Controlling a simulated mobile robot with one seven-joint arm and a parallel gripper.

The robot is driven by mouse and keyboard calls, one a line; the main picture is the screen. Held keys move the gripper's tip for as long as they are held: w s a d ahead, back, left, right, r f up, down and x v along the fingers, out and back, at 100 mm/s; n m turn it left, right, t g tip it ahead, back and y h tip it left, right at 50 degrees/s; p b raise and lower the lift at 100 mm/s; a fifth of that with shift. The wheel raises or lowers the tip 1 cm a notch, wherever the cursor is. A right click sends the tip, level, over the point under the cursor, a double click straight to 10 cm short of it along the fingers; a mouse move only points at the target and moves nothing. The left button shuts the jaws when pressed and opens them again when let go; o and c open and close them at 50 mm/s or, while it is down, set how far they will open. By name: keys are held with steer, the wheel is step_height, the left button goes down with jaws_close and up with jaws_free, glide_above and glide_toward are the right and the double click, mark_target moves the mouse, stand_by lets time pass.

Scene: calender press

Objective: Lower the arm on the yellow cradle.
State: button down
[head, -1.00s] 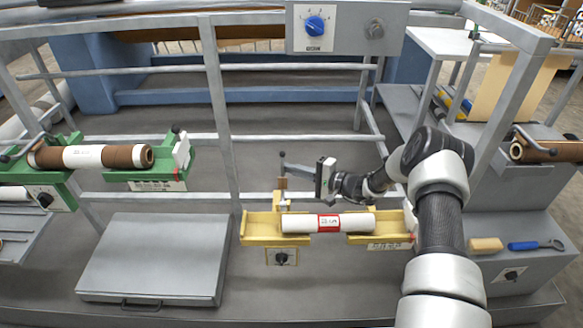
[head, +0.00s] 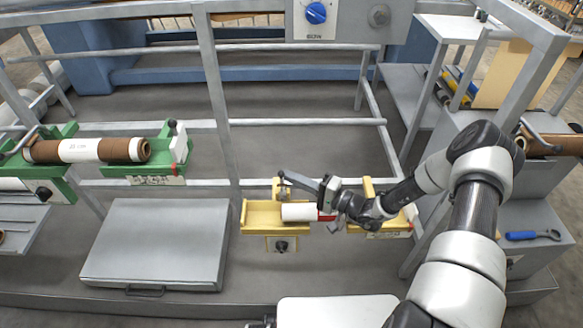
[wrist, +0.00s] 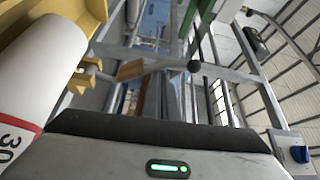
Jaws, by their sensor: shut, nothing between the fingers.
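The yellow cradle (head: 262,228) carries a white roll (head: 298,212) with a red band, its right part hidden by my wrist. The cradle's arm (head: 283,190) is at its back left, with a wooden pad; my fingers partly cover it. In the wrist view the arm (wrist: 157,65) runs from a yellow pivot past the pad to a black ball knob (wrist: 195,66). My gripper (head: 285,177) is shut and empty, above and behind the roll, fingers pointing left at the arm's upper end. I cannot tell whether they touch it.
A green cradle (head: 125,168) with a brown and white roll is at left. A grey lidded box (head: 155,245) lies between. Grey rails (head: 218,100) stand behind. A blue-handled tool (head: 522,235) lies on the right bench. A blue dial (head: 316,13) is at top.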

steer(key=n+b, duration=0.1)
glide_above(292, 227)
steer(key=w, duration=0.1)
step_height(292, 227, down, 5)
steer(key=shift+s+f+y+b, duration=0.15)
steer(key=shift+f+y+b, duration=0.15)
steer(key=shift+f+b, duration=0.25)
steer(key=shift+s+f+n+y+b, duration=0.2)
steer(key=shift+s+f+n, duration=0.05)
steer(key=shift+f+n, duration=0.25)
steer(key=shift+s+f+n+y+b, duration=0.15)
steer(key=shift+s+f+n+y, duration=0.05)
steer(key=shift+f+n, duration=0.3)
steer(key=p+v, duration=0.1)
steer(key=v, duration=1.6)
steer(key=shift+r+t+p, duration=0.25)
steer(key=shift+t+p, duration=0.05)
steer(key=shift+p, duration=0.05)
steer(key=shift+w+r, duration=0.1)
